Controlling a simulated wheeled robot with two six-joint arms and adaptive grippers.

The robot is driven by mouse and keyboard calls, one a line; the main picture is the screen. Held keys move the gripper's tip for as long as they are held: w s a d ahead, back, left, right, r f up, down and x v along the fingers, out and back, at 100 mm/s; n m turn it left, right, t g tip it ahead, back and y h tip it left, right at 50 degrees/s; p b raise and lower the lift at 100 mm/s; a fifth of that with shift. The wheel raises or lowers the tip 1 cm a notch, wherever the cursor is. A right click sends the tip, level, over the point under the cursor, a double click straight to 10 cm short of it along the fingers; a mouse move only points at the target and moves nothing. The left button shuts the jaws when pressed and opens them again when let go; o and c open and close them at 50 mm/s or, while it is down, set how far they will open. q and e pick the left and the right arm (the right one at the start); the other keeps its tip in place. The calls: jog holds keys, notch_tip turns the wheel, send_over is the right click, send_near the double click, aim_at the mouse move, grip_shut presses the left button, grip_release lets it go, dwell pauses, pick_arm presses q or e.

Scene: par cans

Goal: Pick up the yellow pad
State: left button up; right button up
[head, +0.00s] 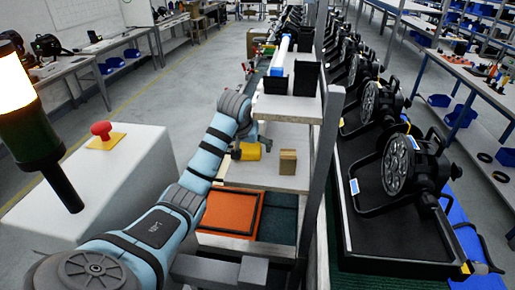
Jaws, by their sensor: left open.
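The yellow pad (251,152) is a small yellow piece on the pale middle shelf (262,177) of the rack ahead. My left arm reaches in from the lower left, bends at the top and points down at the shelf. My left gripper (238,152) is open, at the left side of the yellow pad. The wrist hides part of that area, and I cannot tell whether the fingers touch the pad. My right gripper is not in view.
A small cardboard box (288,162) stands right of the pad. Black bins (306,79) sit on the shelf above. A grey post (328,150) rises at the right, beside black par cans (396,163). An orange tray (229,212) lies below. A red button (101,130) is at left.

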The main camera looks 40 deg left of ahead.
pick_arm(q)
jog(key=shift+w+a+f, duration=0.15)
jog(key=shift+w+f, duration=0.35)
jog(key=shift+s+r, duration=0.3)
jog(key=shift+s, duration=0.25)
jog(key=c, duration=0.7)
jog(key=shift+d, duration=0.2)
jog(key=c, duration=0.3)
jog(key=shift+w, duration=0.1)
jog(key=shift+c, duration=0.3)
